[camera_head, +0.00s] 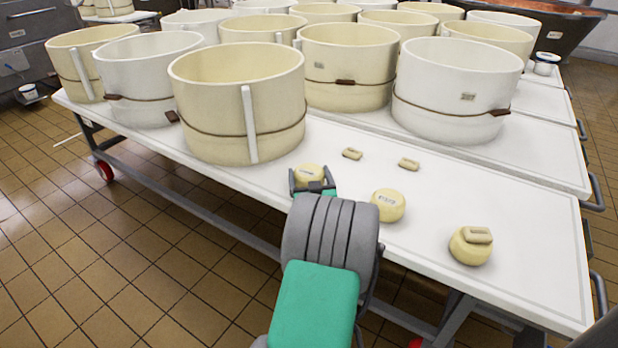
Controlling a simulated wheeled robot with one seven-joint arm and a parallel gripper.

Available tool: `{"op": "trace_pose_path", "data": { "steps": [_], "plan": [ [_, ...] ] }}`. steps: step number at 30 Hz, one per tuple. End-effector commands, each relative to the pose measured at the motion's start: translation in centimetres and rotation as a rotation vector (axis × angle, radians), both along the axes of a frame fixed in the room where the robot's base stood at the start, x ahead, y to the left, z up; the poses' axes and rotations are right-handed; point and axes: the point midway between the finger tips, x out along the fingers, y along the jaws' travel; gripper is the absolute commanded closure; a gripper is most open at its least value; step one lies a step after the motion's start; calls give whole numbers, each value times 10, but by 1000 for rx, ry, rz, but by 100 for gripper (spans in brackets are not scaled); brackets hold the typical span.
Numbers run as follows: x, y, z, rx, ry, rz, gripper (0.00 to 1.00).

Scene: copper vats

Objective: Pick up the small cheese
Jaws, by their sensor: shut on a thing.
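A small round yellow cheese (310,172) with a dark label on top is at the front of the white table, near the large cream vat. My gripper (314,181) is shut on this cheese, with a finger on either side of it. My arm comes up from the bottom of the view and hides the cheese's near side. I cannot tell whether the cheese touches the table. A second small cheese (388,205), also labelled, sits to the right of my gripper.
Several cream and white vats crowd the back of the white table (530,270), the nearest a cream vat (240,105) just left of my gripper. Two small tan blocks (352,153) (409,163) lie behind the cheeses. The table's front right is clear. Tiled floor lies in front.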

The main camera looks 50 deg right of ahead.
Motion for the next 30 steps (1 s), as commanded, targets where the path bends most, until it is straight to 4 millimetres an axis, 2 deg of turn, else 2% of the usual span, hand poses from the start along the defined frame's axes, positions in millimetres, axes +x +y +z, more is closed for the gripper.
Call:
{"op": "trace_pose_path", "data": {
  "steps": [7,12,14,19,24,30],
  "plan": [
    [0,0,12,-4,-2,0,80],
    [0,0,43,-6,-3,0,80],
    [-9,6,53,-4,-4,-3,80],
    [-40,31,103,-9,-4,-5,80],
    [-79,63,118,-5,-2,-7,80],
    [-104,84,129,-3,-1,-4,80]
  ]
}}
